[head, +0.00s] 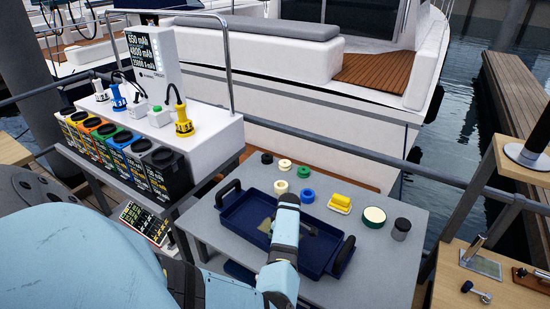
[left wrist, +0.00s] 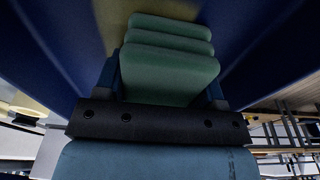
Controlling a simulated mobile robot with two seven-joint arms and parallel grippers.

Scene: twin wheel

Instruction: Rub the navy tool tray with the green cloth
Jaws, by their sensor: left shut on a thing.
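The navy tool tray (head: 237,229) lies on the grey table in the head view, with a black handle at each end. An olive-yellow patch (head: 266,225) shows on its floor beside my left arm. My left gripper (left wrist: 164,92) is shut on the green cloth (left wrist: 170,78), which looks folded in layers. In the left wrist view the cloth is in front of the tray's navy surface (left wrist: 255,50); I cannot tell whether they touch. In the head view my left arm reaches over the tray and hides the gripper and cloth. My right gripper is not in view.
Beyond the tray stand several small rolls and caps, a yellow block (head: 340,202), a round green-rimmed tin (head: 374,216) and a grey jar (head: 401,229). Wooden shelves (head: 490,260) are at right.

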